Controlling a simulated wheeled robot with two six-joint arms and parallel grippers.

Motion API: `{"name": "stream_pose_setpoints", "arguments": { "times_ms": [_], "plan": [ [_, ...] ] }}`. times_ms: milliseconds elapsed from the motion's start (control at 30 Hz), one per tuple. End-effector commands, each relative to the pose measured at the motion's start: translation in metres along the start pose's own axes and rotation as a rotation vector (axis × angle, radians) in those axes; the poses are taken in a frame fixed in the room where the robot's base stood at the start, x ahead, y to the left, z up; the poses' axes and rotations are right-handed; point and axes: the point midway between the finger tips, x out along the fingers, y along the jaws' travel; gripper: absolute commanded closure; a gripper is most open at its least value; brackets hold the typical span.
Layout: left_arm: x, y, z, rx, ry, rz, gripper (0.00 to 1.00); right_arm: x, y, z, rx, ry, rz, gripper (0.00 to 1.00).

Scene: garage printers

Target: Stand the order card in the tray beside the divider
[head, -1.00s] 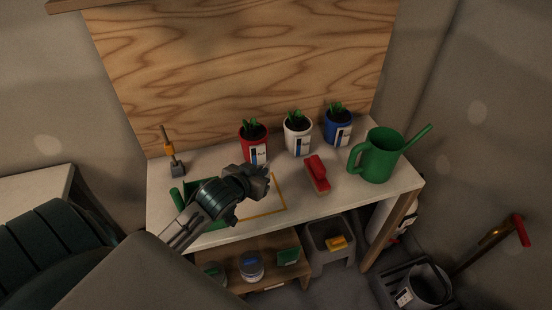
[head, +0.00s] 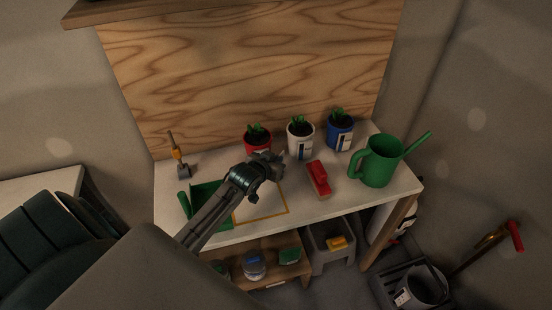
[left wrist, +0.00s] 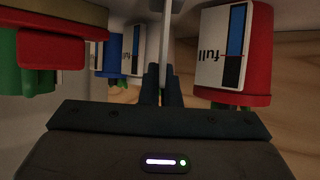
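My left gripper (head: 279,157) is above the bench, in front of the red and white pots. In the left wrist view its dark fingers (left wrist: 164,86) are close together on a thin pale strip (left wrist: 167,45), seen edge-on. It looks like the order card, but its face is hidden. A yellow-edged white panel (head: 275,210) lies on the bench below and nearer. A green dustpan-like thing (head: 207,207) lies left of it, partly behind my arm. I cannot make out a tray with a divider. My right gripper is not in view.
A red pot (head: 257,142), white pot (head: 301,140) and blue pot (head: 340,134) stand at the back. A red brush (head: 318,178) and green watering can (head: 378,162) stand to the right. A hand tool (head: 180,158) is at the back left. Jars sit on the lower shelf.

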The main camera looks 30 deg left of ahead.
Motion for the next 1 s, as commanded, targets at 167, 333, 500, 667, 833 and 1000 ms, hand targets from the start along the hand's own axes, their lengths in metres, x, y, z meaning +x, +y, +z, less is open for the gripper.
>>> {"name": "stream_pose_setpoints", "arguments": {
  "times_ms": [167, 333, 500, 667, 833, 1000],
  "plan": [
    [0.000, 0.000, 0.001, 0.000, 0.000, 0.000, 1.00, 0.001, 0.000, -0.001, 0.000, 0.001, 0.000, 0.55],
    [0.001, 0.000, 0.003, 0.000, 0.000, 0.000, 0.80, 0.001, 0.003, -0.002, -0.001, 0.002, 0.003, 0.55],
    [0.001, 0.000, 0.003, 0.000, -0.001, 0.000, 0.76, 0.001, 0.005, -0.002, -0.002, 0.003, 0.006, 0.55],
    [0.000, 0.000, 0.001, 0.001, 0.000, 0.000, 0.76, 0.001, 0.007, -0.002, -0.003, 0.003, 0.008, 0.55],
    [-0.014, 0.000, 0.002, 0.003, -0.001, 0.000, 0.76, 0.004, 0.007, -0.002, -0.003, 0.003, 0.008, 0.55],
    [-0.046, -0.001, 0.003, 0.006, -0.001, 0.000, 0.76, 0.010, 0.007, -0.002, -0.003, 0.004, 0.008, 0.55]
  ]
}}
